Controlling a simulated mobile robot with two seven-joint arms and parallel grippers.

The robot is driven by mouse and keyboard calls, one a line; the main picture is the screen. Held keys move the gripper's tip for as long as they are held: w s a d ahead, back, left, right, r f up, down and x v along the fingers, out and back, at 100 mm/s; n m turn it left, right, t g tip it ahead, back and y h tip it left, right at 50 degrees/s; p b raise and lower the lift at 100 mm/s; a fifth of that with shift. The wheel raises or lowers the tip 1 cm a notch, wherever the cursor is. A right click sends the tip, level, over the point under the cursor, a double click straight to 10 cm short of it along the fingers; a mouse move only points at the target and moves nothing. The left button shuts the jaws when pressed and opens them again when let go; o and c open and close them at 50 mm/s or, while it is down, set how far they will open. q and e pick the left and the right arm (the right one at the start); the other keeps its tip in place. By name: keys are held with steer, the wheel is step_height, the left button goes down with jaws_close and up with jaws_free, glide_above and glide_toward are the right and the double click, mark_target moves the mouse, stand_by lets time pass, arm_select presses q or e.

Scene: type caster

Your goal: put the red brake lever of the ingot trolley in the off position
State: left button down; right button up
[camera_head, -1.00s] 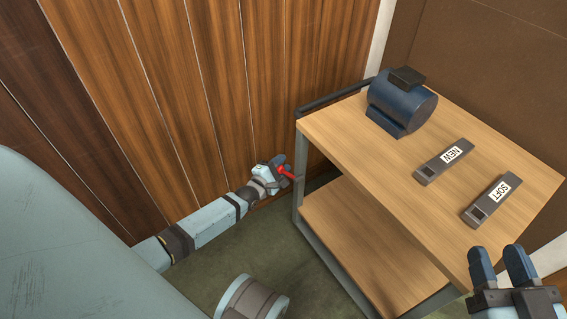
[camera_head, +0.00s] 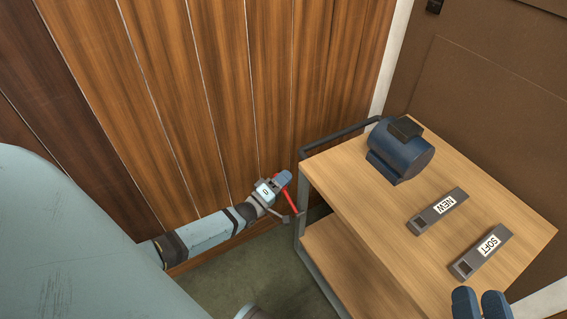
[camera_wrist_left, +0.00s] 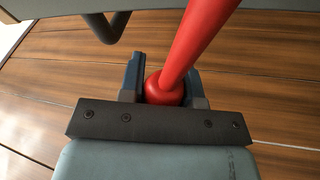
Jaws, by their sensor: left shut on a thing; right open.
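The ingot trolley (camera_head: 346,168) is a wooden two-shelf cart with a grey frame, standing right of centre in the head view. Its red brake lever (camera_head: 291,198) is at the trolley's left end, near the wood-panelled wall. My left gripper (camera_head: 283,180) is shut on the lever's upper end. In the left wrist view the red lever (camera_wrist_left: 198,40) runs up from its rounded end (camera_wrist_left: 165,88), which sits between the fingers. The lever's mount is mostly hidden in the head view. My right gripper (camera_head: 482,303) is open and empty, low by the trolley's front right side, partly cut off.
On the top shelf stand a blue motor-like block (camera_head: 400,152) and two dark bars labelled NEW (camera_head: 437,211) and SOFT (camera_head: 482,251). A dark handle rail (camera_head: 340,137) runs along the trolley's far left end. The wood-panelled wall (camera_head: 220,90) is close to my left arm.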

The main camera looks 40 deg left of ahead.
arm_select(q)
steer(key=shift+s+d+r+m+h+p, duration=0.1)
steer(key=shift+d+r+m+h+p, duration=0.25)
steer(key=shift+m, duration=0.3)
steer(key=shift+s+d+r+m+h+p, duration=0.15)
steer(key=shift+r+m+p, duration=0.15)
steer(key=shift+r+m, duration=0.3)
arm_select(e)
steer(key=shift+d+r+t, duration=0.1)
steer(key=shift+r+t, duration=0.3)
steer(key=shift+r, duration=0.8)
arm_select(q)
steer(key=c, duration=0.8)
jaws_free()
steer(key=p+v, duration=0.2)
steer(key=v, duration=1.1)
steer(key=shift+s+f+p, duration=0.2)
steer(key=shift+s+p, duration=0.15)
arm_select(e)
steer(key=shift+s+d+r+m+t, duration=0.1)
steer(key=shift+d+r+m+t, duration=0.1)
steer(key=shift+r, duration=0.35)
steer(key=shift+s+d+r+m+t, duration=0.1)
steer(key=shift+r+t, duration=0.1)
steer(key=shift+r, duration=0.35)
arm_select(q)
steer(key=shift+a, duration=0.1)
